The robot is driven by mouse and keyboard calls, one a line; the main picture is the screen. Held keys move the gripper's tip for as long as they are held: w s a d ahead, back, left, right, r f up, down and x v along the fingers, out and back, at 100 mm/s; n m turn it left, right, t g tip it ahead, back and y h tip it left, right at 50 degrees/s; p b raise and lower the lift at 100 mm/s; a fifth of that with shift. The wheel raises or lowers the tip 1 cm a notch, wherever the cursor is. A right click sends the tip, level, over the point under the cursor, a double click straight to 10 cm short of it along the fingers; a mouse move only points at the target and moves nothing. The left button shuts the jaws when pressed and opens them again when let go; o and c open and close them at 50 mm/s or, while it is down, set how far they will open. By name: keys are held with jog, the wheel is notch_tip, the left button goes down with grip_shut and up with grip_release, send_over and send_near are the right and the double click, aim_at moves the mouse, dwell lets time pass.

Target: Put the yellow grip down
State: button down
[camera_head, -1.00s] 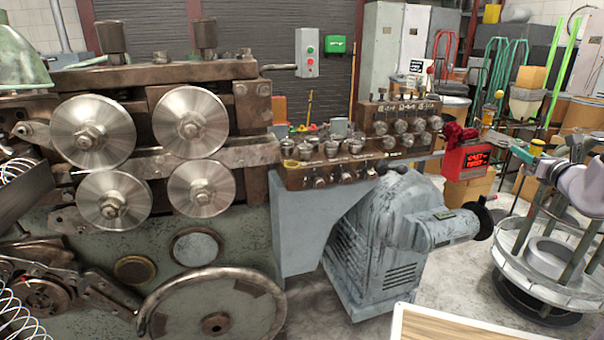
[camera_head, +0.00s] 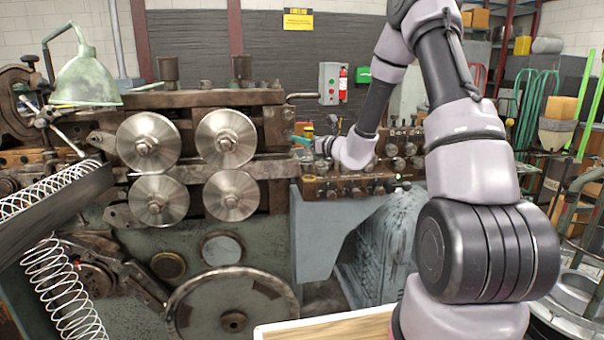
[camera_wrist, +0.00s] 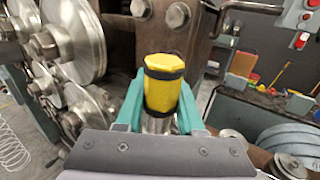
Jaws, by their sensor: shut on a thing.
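The yellow grip (camera_wrist: 165,66), a short faceted yellow cylinder with black bands, stands between the teal fingers of my gripper (camera_wrist: 161,97) in the wrist view. The fingers are shut on it, one on each side, and a bit of metal shows below it. In the head view my gripper (camera_head: 304,141) is small, near the right end of the roller machine and the left end of the control panel (camera_head: 345,187). The yellow grip cannot be made out there. The gap between the grip and the surfaces beneath is hard to judge.
Large steel rollers (camera_head: 148,140) stand left of my gripper, close by in the wrist view (camera_wrist: 75,35). The panel carries several knobs. A wooden board edge (camera_head: 330,330) lies at the bottom. Coiled springs (camera_head: 60,285) are at the left.

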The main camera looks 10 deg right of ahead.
aim_at(298, 161)
notch_tip(298, 161, down, 4)
jog(key=shift+a, duration=0.1)
jog(key=shift+f, duration=2.05)
jog(key=c, duration=0.8)
grip_release()
jog(key=shift+d+f, duration=0.15)
jog(key=shift+d, duration=0.05)
